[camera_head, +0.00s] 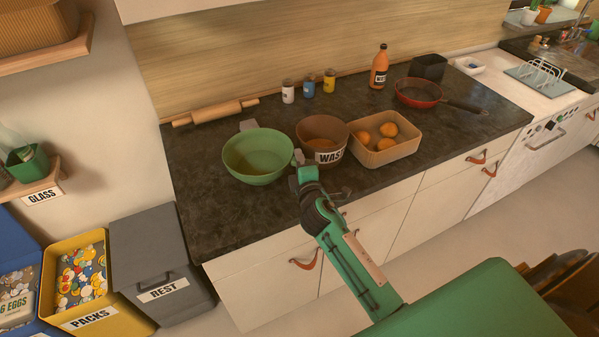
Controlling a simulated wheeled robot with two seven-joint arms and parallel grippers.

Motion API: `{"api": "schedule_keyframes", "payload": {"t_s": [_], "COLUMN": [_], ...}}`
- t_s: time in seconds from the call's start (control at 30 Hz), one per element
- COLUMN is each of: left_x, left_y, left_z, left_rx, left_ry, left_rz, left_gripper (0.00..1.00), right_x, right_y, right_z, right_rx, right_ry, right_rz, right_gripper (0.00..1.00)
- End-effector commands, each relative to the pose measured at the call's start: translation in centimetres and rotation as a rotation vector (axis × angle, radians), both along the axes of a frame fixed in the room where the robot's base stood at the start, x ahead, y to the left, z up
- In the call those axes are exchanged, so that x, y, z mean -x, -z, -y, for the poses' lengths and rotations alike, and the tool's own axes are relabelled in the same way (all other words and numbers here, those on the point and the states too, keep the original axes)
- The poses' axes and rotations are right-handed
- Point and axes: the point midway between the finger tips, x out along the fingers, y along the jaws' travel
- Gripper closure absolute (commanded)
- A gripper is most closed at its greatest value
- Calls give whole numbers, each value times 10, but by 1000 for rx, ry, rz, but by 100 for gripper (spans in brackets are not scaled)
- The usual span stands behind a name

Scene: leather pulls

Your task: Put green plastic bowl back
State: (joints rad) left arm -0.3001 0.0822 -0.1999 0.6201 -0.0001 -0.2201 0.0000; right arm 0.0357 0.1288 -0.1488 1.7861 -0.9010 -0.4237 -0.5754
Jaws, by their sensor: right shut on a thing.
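The green plastic bowl (257,154) is empty and upright at the left part of the dark countertop (215,215). I cannot tell whether its base touches the counter. My right gripper (297,160) is at the right rim of the bowl and is shut on it; the fingertips are small and partly hidden. My left gripper is not in view.
A brown bowl labelled WAS (324,134) stands close right of the green bowl, with a tan box of oranges (384,146) beside it. A rolling pin (215,112), jars (309,86) and a red pan (418,93) lie behind. The counter's front left is clear.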

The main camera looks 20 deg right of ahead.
Motion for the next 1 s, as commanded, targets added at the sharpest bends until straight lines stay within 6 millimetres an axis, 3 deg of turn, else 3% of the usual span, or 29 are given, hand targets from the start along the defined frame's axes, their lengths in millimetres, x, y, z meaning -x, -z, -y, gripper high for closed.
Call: {"api": "schedule_keyframes", "payload": {"t_s": [0.23, 0.7, 0.73, 0.8, 1.0], "left_x": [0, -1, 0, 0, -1], "left_y": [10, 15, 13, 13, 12], "left_z": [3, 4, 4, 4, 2], "left_rx": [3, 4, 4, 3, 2], "left_ry": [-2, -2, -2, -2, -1], "left_rz": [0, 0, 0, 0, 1], "left_gripper": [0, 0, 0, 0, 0], "right_x": [0, 0, 0, 0, 0], "right_y": [38, 47, 45, 45, 45], "right_z": [0, 0, 0, 0, 0], "right_rx": [-2, 0, 0, 0, 0], "right_ry": [2, 0, 0, 0, 0], "right_rz": [-3, -1, -2, -2, -2], "right_gripper": [100, 100, 78, 64, 62]}}
